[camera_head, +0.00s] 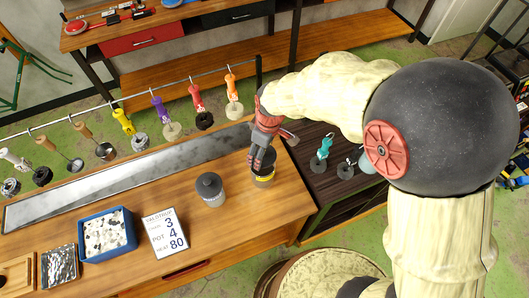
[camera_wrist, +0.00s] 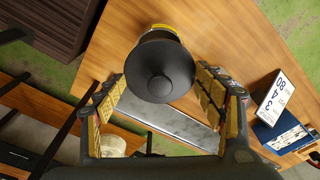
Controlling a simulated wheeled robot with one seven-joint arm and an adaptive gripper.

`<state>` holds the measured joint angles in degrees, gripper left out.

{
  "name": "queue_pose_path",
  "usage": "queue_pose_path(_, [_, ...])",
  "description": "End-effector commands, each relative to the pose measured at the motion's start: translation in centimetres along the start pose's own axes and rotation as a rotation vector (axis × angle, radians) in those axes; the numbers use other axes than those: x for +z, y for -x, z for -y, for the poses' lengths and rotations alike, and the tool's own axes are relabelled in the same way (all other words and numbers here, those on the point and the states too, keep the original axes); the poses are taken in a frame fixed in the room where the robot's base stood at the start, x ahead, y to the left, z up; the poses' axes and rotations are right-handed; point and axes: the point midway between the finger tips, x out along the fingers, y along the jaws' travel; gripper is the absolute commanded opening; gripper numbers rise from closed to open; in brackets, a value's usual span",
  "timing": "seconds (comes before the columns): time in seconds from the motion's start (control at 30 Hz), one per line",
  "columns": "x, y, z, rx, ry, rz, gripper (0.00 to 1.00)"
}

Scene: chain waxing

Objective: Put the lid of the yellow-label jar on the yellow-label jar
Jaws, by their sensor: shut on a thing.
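The yellow-label jar (camera_head: 263,179) stands on the wooden bench near its right end, below my gripper (camera_head: 262,158). In the wrist view its yellow label (camera_wrist: 163,27) shows just past the lid's edge. The dark round lid (camera_wrist: 160,80), with a small knob in its middle, sits between my fingers in the wrist view, and my gripper is shut on it. The lid lies over the jar as seen from the wrist. The fingers partly hide the jar's mouth in the head view, so I cannot tell whether lid and rim touch.
A grey lidded jar (camera_head: 210,191) stands to the left. A sign card (camera_head: 165,233), a blue tray (camera_head: 107,234) and a long metal strip (camera_head: 130,178) are also on the bench. A hanging rail (camera_head: 181,88) with tools runs behind. A dark shelf (camera_head: 318,187) adjoins at the right.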

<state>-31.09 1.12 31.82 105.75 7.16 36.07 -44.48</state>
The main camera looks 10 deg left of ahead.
Motion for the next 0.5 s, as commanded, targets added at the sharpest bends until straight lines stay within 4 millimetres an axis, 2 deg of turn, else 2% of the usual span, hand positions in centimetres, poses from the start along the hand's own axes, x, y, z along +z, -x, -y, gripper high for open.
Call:
queue_pose_path(0.27, [0.1,-1.0,0.0,-0.001,0.004,0.000,0.48])
queue_pose_path(0.5, [0.4,-2.6,0.0,-0.002,0.003,0.001,0.48])
